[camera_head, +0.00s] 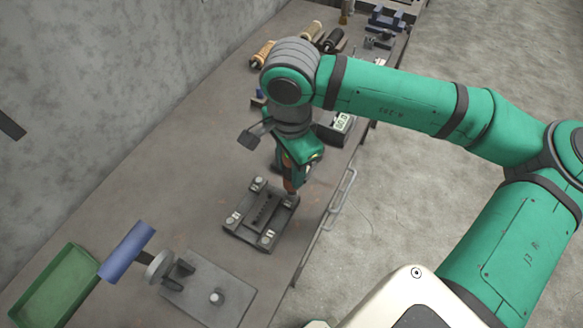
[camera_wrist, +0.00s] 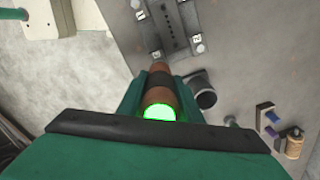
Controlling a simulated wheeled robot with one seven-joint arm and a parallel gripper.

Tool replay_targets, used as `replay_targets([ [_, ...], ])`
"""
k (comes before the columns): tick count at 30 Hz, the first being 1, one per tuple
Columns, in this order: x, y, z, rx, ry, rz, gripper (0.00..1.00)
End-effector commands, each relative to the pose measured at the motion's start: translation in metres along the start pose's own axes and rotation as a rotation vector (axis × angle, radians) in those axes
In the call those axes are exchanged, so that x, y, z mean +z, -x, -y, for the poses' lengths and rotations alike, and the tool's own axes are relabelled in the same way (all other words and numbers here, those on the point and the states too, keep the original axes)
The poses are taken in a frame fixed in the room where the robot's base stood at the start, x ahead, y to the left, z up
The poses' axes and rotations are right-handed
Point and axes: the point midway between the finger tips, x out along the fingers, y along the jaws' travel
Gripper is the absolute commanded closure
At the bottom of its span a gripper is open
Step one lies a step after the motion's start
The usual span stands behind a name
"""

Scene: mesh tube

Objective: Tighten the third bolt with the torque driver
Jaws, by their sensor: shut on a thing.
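My gripper (camera_head: 291,172) is shut on the torque driver, an orange-brown tool (camera_head: 290,186). In the wrist view the driver (camera_wrist: 158,96) has a dark band and a bright green lit end facing the camera. The dark bolted plate (camera_head: 246,226) lies on the bench. The driver's tip is at the plate's upper right corner in the head view and hides the bolt there; I cannot tell whether it is seated. Pale bolt heads show at the other corners: upper left (camera_head: 258,182), left (camera_head: 234,217) and front (camera_head: 266,238). Small white number labels sit beside bolts.
A grey vise-like fixture (camera_head: 209,295) with a blue cylinder (camera_head: 127,252) and a green tray (camera_head: 52,290) stand at the near left. A box with a lit display (camera_head: 341,122) and more tools (camera_head: 312,31) stand behind. A handle runs along the bench's right edge (camera_head: 340,203).

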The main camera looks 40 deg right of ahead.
Motion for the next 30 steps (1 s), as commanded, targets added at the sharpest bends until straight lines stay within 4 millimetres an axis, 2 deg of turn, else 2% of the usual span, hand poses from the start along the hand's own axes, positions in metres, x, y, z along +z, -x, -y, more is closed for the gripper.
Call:
replay_targets([
  [30, 0.0, 0.05, 0.0, -0.002, 0.0, -0.002, 0.99],
])
